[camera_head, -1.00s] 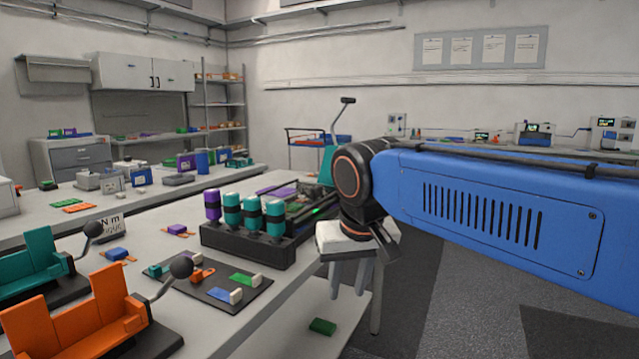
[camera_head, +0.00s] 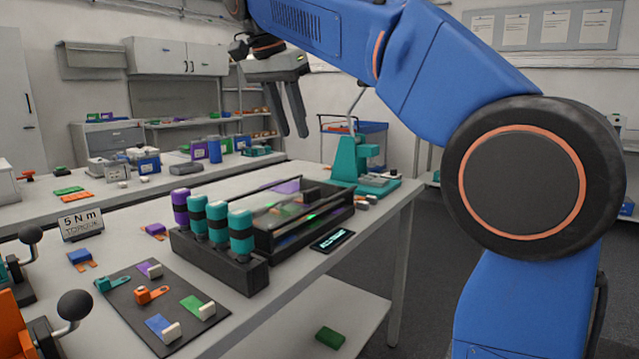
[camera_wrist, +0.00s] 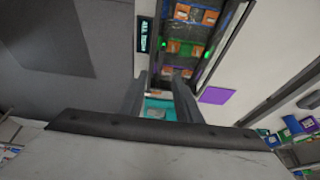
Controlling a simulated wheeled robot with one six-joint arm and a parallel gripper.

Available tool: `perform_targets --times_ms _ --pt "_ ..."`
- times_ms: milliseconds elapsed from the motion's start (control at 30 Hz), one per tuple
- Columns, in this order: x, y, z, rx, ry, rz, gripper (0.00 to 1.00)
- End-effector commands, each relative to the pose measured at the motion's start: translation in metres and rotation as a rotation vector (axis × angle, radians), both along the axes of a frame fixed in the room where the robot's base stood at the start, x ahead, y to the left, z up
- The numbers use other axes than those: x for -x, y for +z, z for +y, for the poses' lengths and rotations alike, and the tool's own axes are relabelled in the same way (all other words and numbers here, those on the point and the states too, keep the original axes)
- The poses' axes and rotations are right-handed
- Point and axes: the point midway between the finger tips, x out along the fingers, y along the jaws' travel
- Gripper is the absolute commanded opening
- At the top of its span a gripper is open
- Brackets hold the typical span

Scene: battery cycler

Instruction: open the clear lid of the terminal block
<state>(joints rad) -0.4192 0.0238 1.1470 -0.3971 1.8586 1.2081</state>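The terminal block (camera_head: 310,232) is a long dark box on the near bench, behind the row of upright screwdrivers. Its clear lid (camera_head: 285,212) appears to lie closed over the top, with orange and green parts showing through. The block also shows in the wrist view (camera_wrist: 191,58), ahead of the fingers at the top. My gripper (camera_head: 293,134) is raised above and beyond the block, fingers pointing down, apart from it. In the wrist view the two dark fingers (camera_wrist: 161,76) stand apart with nothing between them.
The screwdriver rack (camera_head: 222,262) with purple and teal handles stands directly before the block. A small display (camera_head: 333,240) lies to its right. A teal press-like device (camera_head: 362,172) stands beyond the block. A dark mat (camera_head: 135,310) with small parts lies at front left.

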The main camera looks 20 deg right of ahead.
Motion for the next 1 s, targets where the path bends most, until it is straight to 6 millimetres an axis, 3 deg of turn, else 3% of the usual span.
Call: perform_targets --times_ms 133,267,1000 --pt "-0.003 0.001 0.003 0.001 -0.019 -0.004 0.31" --pt "-0.006 -0.01 -0.002 0.001 -0.021 -0.003 0.31" --pt "-0.034 -0.128 -0.041 0.001 -0.018 -0.002 0.31"
